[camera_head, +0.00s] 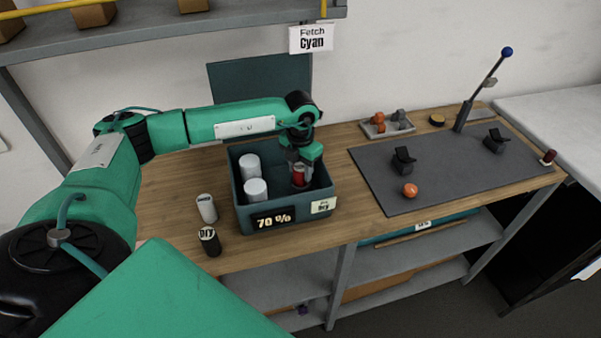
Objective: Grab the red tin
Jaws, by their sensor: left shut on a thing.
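The red tin (298,178) stands inside a dark teal crate (241,190) on the wooden workbench, at the crate's right side. My left gripper (300,165) reaches down into the crate from above and is shut on the red tin. The gripper hides the tin's upper part. Two white tins (250,165) stand in the left part of the same crate. The crate's front carries a "70 %" label and a smaller light label. My right gripper is not in view.
A white tin (207,208) and a black tin (209,241) stand left of the crate. A small tray (388,126) stands behind. A shelf (150,38) overhangs at upper left.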

